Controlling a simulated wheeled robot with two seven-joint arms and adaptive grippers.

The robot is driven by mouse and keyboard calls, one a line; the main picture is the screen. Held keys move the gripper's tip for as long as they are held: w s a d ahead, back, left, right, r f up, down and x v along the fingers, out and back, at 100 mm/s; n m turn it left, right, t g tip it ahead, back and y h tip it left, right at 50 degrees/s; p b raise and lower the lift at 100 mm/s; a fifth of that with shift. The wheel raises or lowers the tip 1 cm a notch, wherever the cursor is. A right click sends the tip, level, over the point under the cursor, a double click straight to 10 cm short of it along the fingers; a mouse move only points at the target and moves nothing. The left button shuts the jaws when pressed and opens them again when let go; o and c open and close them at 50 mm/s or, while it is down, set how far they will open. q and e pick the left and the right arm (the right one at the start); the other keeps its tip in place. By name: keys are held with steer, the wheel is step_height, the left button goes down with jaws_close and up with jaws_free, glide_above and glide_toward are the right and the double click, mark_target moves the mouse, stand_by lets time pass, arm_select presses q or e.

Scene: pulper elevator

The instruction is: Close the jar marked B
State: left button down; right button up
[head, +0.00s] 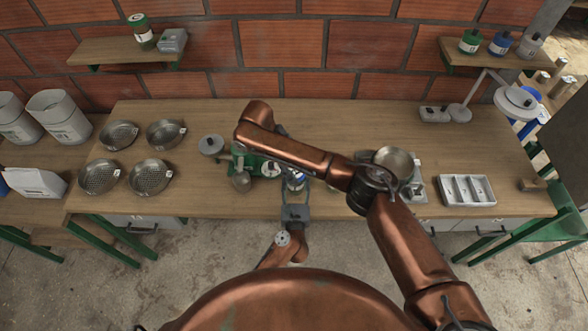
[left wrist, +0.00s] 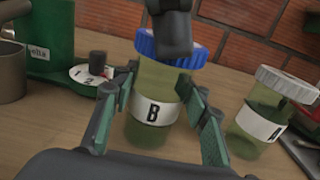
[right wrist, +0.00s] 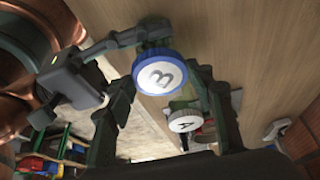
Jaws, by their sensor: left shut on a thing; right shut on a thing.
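The jar marked B (left wrist: 153,112) is upright, a greenish see-through jar with a white label. Its blue lid (left wrist: 176,50) is on top of it; I cannot tell how tightly it sits. My left gripper (left wrist: 163,92) is shut on the jar's body, one finger on each side. My right gripper (right wrist: 167,78) is shut on the lid from above. The lid's white top with the letter B (right wrist: 160,75) shows between its fingers in the right wrist view. In the head view, the jar (head: 295,180) is partly hidden.
Jar A (left wrist: 262,118), with a white lid, stands close to the right of jar B in the left wrist view. A green machine with a numbered dial (left wrist: 92,73) stands to the left. Sieves (head: 150,177) lie on the bench's left; a grey divided tray (head: 467,190) is on the right.

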steer(key=shift+w+d+m, duration=0.1)
steer(key=shift+m, duration=0.6)
steer(key=o, duration=0.7)
steer(key=shift+o, duration=0.2)
steer(key=shift+r, duration=2.25)
steer(key=shift+c, duration=0.4)
